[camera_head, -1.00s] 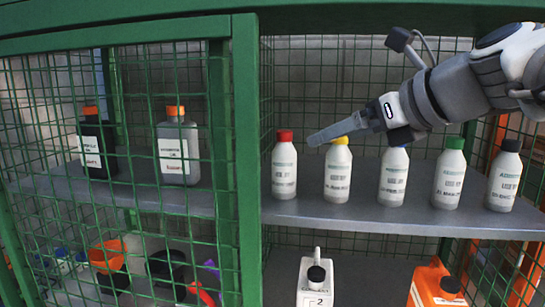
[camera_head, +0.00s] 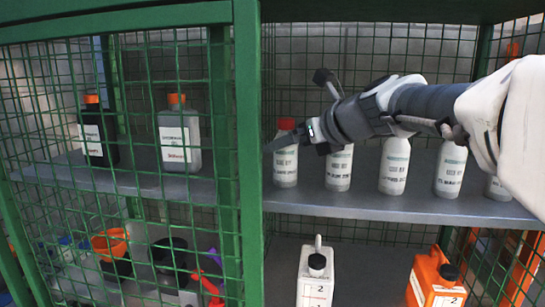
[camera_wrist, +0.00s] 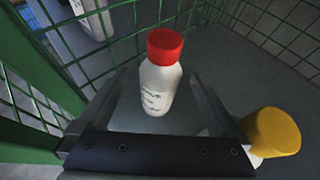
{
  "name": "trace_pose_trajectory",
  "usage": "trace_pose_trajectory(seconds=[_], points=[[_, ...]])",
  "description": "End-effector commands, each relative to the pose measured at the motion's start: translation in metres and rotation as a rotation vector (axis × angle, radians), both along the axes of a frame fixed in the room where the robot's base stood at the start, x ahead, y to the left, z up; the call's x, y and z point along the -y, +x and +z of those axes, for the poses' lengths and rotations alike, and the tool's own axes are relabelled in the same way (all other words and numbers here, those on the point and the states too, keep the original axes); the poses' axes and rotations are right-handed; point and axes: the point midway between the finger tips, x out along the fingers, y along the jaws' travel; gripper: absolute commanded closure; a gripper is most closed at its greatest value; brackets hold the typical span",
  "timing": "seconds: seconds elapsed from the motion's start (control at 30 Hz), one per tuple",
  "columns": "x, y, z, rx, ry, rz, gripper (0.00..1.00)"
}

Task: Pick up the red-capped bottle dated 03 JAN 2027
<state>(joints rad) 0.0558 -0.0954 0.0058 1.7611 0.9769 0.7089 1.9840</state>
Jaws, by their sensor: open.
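The red-capped bottle (camera_head: 286,165) stands upright at the left end of a row of white bottles on the upper shelf. My gripper (camera_head: 280,142) is in front of its upper part in the head view. In the wrist view the red-capped bottle (camera_wrist: 160,75) stands upright, ahead of and between my open gripper's fingers (camera_wrist: 160,92), with nothing held. Its label lines are too small to read. The yellow-capped bottle (camera_wrist: 268,138) is close outside the right finger; its white body also shows in the head view (camera_head: 338,170), its cap hidden by my arm.
More white bottles (camera_head: 394,170) stand to the right on the shelf (camera_head: 400,207), partly behind my arm. A green post (camera_head: 248,150) and mesh stand close on the left. White (camera_head: 315,280) and orange (camera_head: 437,280) jugs are below.

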Motion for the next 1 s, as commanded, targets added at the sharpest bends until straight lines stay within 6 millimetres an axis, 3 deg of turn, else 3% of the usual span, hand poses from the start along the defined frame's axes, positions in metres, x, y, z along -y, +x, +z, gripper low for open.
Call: trace_pose_trajectory(seconds=[0.13, 0.43, 1.0], points=[[-0.01, 0.014, -0.009, -0.002, 0.001, 0.003, 0.01], [-0.012, 0.018, -0.01, 0.001, -0.001, 0.0, 0.01], [-0.012, 0.018, -0.01, 0.0, 0.0, 0.001, 1.0]])
